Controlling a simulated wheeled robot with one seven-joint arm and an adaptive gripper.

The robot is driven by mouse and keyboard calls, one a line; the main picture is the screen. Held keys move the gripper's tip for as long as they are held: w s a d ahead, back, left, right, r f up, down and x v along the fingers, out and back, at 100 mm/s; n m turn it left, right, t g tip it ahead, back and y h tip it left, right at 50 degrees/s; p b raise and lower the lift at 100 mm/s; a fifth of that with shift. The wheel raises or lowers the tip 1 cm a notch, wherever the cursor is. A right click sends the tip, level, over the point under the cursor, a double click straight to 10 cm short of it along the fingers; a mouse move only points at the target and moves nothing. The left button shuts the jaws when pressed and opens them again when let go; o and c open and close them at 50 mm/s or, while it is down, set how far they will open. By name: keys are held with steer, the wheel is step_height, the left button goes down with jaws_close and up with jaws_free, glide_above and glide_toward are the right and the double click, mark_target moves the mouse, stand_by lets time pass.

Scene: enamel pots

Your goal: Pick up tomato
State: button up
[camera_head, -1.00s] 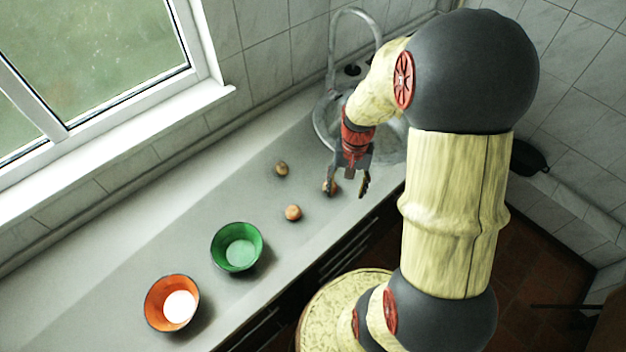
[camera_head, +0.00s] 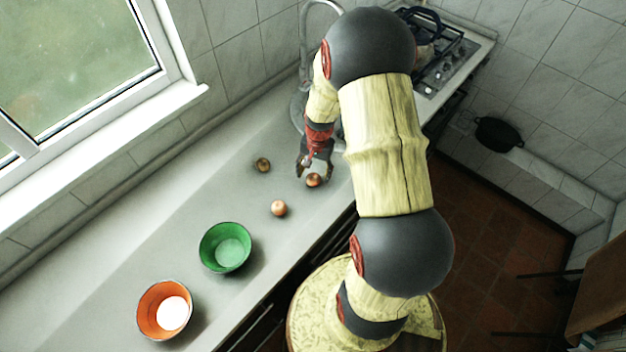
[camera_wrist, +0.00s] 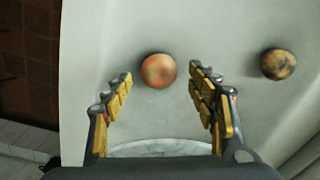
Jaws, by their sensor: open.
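A round reddish fruit, which looks like the tomato (camera_head: 313,181), lies on the grey counter at the sink end. In the wrist view the tomato (camera_wrist: 158,70) shows in the gap between my fingertips, with clear room on both sides. My gripper (camera_head: 314,172) is open and empty, its fingers pointing at the tomato from the sink side. I cannot tell the exact height of the fingertips over the counter. No finger visibly touches the tomato.
A dark, mottled round item (camera_head: 262,165) lies to the left, also in the wrist view (camera_wrist: 278,64). An orange-pink round item (camera_head: 279,208) lies nearer. A green bowl (camera_head: 225,248) and an orange bowl (camera_head: 164,310) stand lower left. The counter (camera_head: 190,215) between is clear.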

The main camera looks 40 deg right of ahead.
step_height(320, 180, down, 2)
steer(key=shift+f, duration=0.25)
steer(key=shift+c, duration=0.2)
steer(key=c, duration=1.1)
steer(key=shift+c, duration=0.7)
steer(key=shift+r, duration=0.1)
